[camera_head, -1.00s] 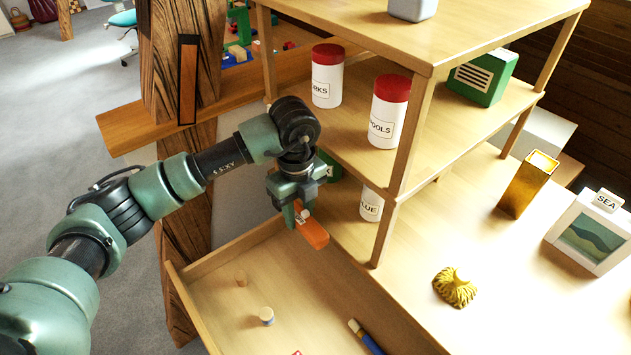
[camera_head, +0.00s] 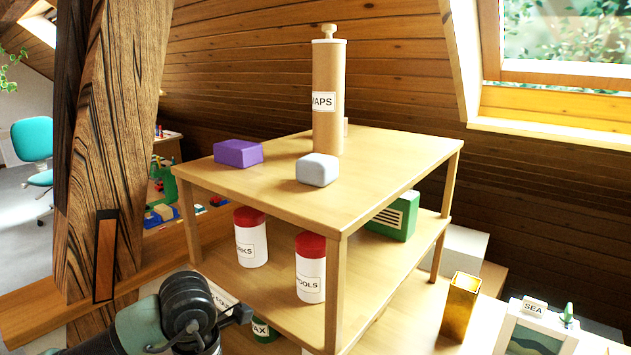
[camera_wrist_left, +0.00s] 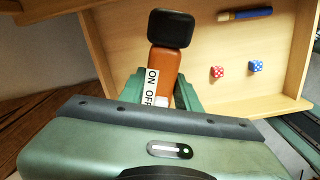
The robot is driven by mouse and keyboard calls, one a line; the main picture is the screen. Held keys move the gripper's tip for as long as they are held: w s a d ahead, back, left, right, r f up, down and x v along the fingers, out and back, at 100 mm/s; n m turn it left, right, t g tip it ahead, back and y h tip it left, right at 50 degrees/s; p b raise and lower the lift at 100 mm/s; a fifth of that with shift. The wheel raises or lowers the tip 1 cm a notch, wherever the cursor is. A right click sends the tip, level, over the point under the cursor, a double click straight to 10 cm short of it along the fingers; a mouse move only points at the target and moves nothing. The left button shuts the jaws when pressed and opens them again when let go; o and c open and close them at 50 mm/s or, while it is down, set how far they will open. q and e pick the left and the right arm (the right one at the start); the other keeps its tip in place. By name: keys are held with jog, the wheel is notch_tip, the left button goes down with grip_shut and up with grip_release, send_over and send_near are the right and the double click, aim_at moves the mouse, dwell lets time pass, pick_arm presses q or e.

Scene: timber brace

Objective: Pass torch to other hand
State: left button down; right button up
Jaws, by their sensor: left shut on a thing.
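The torch (camera_wrist_left: 165,70) has an orange body, a black head and a label reading ON and OFF. In the left wrist view my left gripper (camera_wrist_left: 160,92) is shut on the torch's body, its green fingers on either side. The torch is held above an open wooden drawer (camera_wrist_left: 120,40). In the head view only part of my left arm shows at the lower left; the torch and the left fingers are below the frame there.
A wooden shelf (camera_head: 390,160) carries a MAPS tube (camera_head: 328,75), a purple block (camera_head: 238,153) and a grey block (camera_head: 317,169). Red-lidded jars (camera_head: 310,270) stand below. The drawer holds a red die (camera_wrist_left: 217,72), a blue die (camera_wrist_left: 256,66) and a blue stick (camera_wrist_left: 245,14).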

pick_arm(q)
jog(key=s+a+r+m, duration=0.1)
jog(key=s+m, duration=0.3)
jog(key=m, duration=0.8)
jog(key=s+a+r+m, duration=0.1)
jog(key=s+m, duration=0.3)
jog(key=m, duration=0.8)
jog(key=shift+a+r+m, duration=0.15)
jog(key=shift+r+m, duration=0.15)
jog(key=shift+r, duration=0.1)
